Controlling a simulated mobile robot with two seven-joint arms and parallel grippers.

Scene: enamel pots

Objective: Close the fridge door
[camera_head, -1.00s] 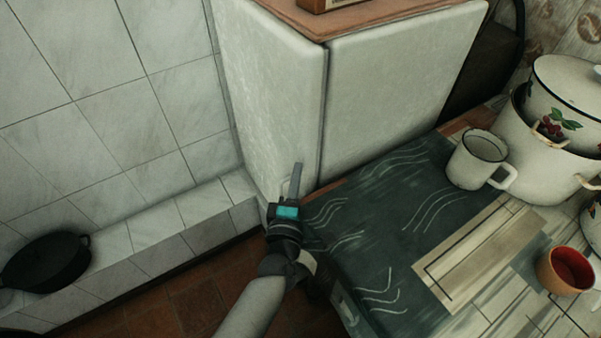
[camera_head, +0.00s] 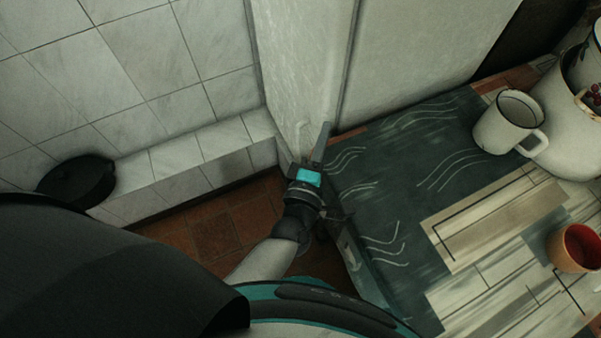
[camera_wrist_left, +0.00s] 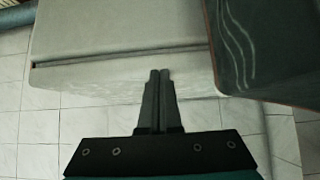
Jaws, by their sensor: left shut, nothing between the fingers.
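The white fridge (camera_head: 430,45) stands at the top, with its door (camera_head: 298,60) on the left-hand face. A thin dark seam runs between door and body; the door lies close against the body, but I cannot tell if it is fully shut. A small pale handle shows low on the door. My left gripper (camera_head: 323,138) is shut and empty, its fingertips at the door's lower part near the seam edge. In the left wrist view the shut fingers (camera_wrist_left: 160,74) point at the door (camera_wrist_left: 90,88), just below the dark seam. Contact is unclear. My right gripper is out of view.
A table with a dark green patterned top (camera_head: 400,150) stands right of my left gripper, its edge close by. A black pan (camera_head: 77,181) sits on the tiled ledge (camera_head: 185,160) at left.

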